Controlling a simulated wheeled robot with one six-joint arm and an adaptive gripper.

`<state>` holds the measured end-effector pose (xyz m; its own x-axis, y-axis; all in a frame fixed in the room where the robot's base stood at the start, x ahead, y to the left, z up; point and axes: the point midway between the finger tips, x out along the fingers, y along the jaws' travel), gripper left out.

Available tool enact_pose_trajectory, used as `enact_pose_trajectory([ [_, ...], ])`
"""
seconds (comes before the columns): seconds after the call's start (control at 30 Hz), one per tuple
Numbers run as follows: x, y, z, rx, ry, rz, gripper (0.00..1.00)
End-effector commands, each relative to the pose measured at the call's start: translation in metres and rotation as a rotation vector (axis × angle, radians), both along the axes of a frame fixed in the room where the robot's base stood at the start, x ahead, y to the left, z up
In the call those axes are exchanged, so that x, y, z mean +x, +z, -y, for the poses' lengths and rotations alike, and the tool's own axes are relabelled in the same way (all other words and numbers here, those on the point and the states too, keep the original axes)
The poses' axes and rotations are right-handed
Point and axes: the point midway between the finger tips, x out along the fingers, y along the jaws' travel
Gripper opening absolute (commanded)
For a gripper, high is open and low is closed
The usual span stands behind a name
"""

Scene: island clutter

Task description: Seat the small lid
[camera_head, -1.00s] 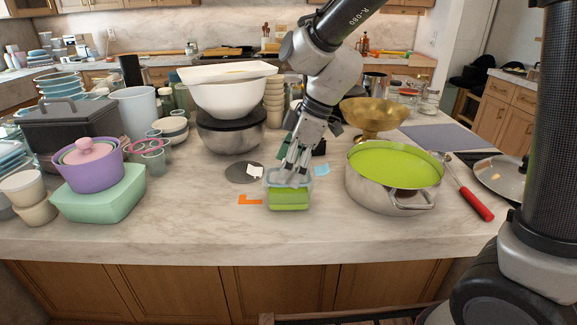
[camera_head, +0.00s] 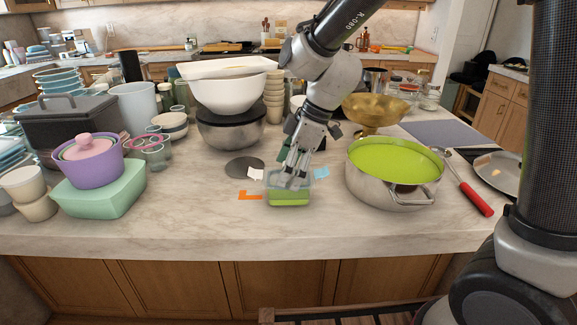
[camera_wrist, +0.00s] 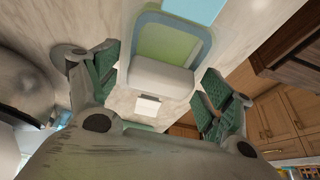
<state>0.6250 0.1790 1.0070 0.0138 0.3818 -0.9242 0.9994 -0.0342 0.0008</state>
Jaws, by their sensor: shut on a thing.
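A small lid (camera_head: 272,180) with a translucent bluish rim lies level over a small green container (camera_head: 289,198) near the counter's front. My gripper (camera_head: 292,177) points down from above, its fingers shut on the lid. In the wrist view the lid's pale blue rim (camera_wrist: 207,38) surrounds a green area, and a whitish rounded part (camera_wrist: 160,77) lies between my gripper's fingers (camera_wrist: 163,88). The lid looks close to the container's top, but I cannot tell whether it sits on the rim all round. My fingers hide part of the lid.
A steel pot (camera_head: 386,190) with green contents stands close on the right, with a red-handled utensil (camera_head: 470,192) beyond it. A mint box (camera_head: 101,197) bearing a purple pot (camera_head: 92,171) stands left. An orange marker (camera_head: 248,195) lies nearby. The counter front is clear.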

Motion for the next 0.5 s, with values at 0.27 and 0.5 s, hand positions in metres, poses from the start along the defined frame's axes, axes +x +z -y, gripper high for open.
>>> enact_pose_trajectory([
  [0.27, 0.0001, 0.0, -0.0001, 0.0, 0.0, 0.0, 1.0],
  [0.5, 0.0002, 0.0013, 0.0003, 0.001, 0.0, 0.001, 1.0],
])
